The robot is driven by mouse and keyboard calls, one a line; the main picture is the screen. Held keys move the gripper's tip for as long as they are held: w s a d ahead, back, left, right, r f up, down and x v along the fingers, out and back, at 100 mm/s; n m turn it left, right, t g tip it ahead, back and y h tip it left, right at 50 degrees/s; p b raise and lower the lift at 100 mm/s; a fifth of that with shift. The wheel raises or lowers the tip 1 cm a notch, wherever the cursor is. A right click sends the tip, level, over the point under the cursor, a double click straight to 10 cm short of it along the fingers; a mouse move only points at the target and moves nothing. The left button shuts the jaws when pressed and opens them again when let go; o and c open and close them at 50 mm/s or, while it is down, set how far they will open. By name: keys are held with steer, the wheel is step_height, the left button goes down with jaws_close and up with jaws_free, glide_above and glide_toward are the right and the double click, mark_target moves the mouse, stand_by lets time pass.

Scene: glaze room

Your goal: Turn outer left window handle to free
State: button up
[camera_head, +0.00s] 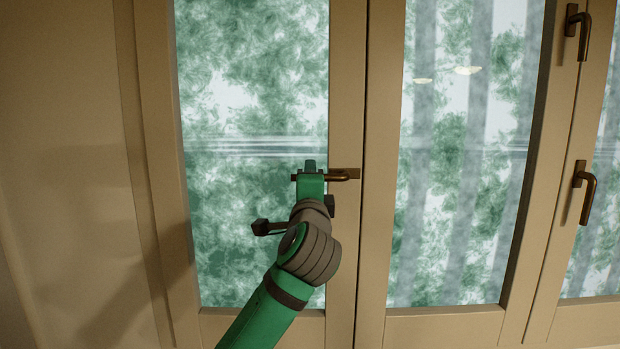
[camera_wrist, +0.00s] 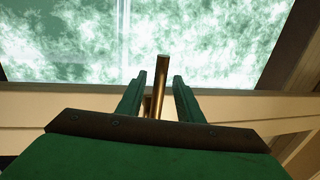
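The outer left window handle (camera_head: 344,174) is a bronze lever on the right stile of the left window sash (camera_head: 346,90). It lies about horizontal, its grip pointing left, partly hidden behind my gripper (camera_head: 310,168) in the head view. In the wrist view, the handle's bar (camera_wrist: 161,75) stands between the two green fingers of my gripper (camera_wrist: 158,98). A gap shows on each side of the bar, so the fingers are open around it and do not appear to clamp it.
Two more bronze handles, an upper one (camera_head: 577,32) and a lower one (camera_head: 584,190), point down on the stiles to the right. A middle glass pane (camera_head: 455,170) lies between. A plain wall (camera_head: 60,150) is at the left.

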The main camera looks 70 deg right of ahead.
steer(key=v, duration=1)
stand_by(0.3)
